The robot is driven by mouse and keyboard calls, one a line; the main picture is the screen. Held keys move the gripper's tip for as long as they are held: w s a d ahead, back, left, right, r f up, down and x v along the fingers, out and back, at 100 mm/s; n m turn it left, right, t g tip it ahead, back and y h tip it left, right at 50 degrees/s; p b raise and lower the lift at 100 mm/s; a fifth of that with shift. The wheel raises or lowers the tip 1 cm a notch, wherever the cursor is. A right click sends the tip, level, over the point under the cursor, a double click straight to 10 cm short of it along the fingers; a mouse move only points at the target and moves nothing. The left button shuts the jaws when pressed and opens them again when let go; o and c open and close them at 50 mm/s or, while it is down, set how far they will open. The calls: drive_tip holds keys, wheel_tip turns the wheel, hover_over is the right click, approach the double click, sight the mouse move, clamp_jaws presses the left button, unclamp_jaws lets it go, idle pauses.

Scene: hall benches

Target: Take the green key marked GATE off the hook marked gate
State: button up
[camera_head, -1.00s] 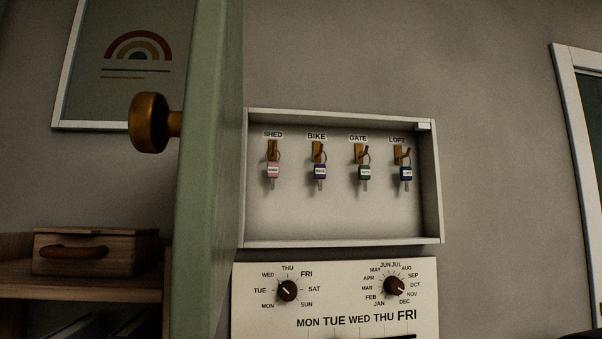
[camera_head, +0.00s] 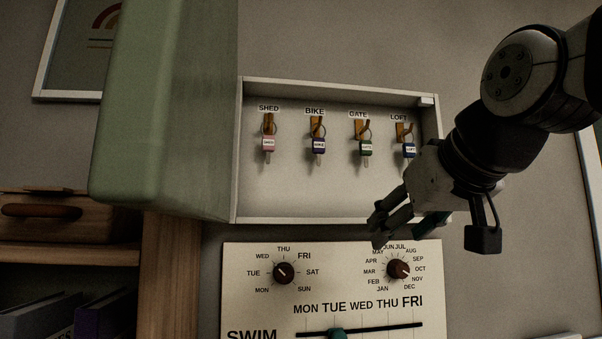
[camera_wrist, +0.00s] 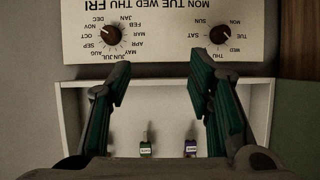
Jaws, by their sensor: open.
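The green key (camera_head: 366,148) hangs by its ring on the wooden hook marked GATE (camera_head: 360,127), third from the left in the white key box (camera_head: 300,205). My gripper (camera_head: 392,228) is open and empty, in front of the box's lower right edge, below and right of the green key in the head view. In the wrist view my gripper's fingers (camera_wrist: 158,88) are spread wide, touching nothing that I can see.
A pink key (camera_head: 268,144) and purple key (camera_head: 318,145) hang left of the green one, a blue key (camera_head: 410,150) right, close to my gripper. The green box door (camera_head: 165,110) stands open at left. A calendar board (camera_head: 335,272) with dials is below.

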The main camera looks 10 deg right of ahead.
drive_tip(key=w+d+r+t+b, duration=0.2)
drive_tip(key=w+r+t, duration=0.1)
drive_tip(key=r, duration=0.6)
drive_tip(key=w+d+r+t+b, duration=0.1)
drive_tip(key=w+r+t+b, duration=0.1)
drive_tip(key=r, duration=0.7)
drive_tip(key=p, duration=0.2)
approach(367, 145)
drive_tip(key=w, duration=0.4)
drive_tip(key=shift+w+r, duration=0.25)
drive_tip(key=shift+r, duration=0.15)
drive_tip(key=shift+w+a+f, duration=0.1)
drive_tip(key=shift+w+f, duration=0.1)
drive_tip(key=shift+w, duration=1.25)
drive_tip(key=shift+w+a+f, duration=0.1)
drive_tip(key=shift+w+f, duration=0.1)
drive_tip(key=shift+w, duration=1.25)
drive_tip(key=shift+d, duration=0.1)
drive_tip(key=c, duration=1)
